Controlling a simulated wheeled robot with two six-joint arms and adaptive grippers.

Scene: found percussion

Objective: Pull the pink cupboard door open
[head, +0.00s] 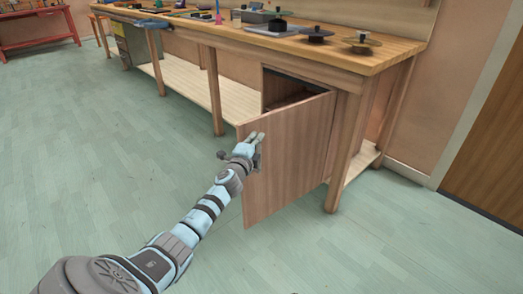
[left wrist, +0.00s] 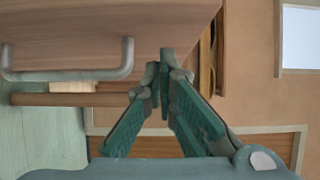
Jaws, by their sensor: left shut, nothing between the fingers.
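The cupboard door (head: 290,160) is a plain pinkish-brown wood panel under the workbench. It stands partly open, swung out from its right side, with a dark gap into the cupboard (head: 280,90) above and behind it. My left gripper (head: 258,138) is in front of the door near its free left edge. Its fingers are together and empty. In the left wrist view the fingertips (left wrist: 160,62) are close to the door panel (left wrist: 100,25), and the grey bar handle (left wrist: 70,75) lies apart from them to the left. I cannot tell whether the fingers touch the door. My right gripper is not in view.
The wooden workbench (head: 350,62) carries several discs and tools on top. A bench leg (head: 345,135) stands right of the door. A low shelf (head: 235,97) runs left of the cupboard. The green floor (head: 370,240) in front is clear.

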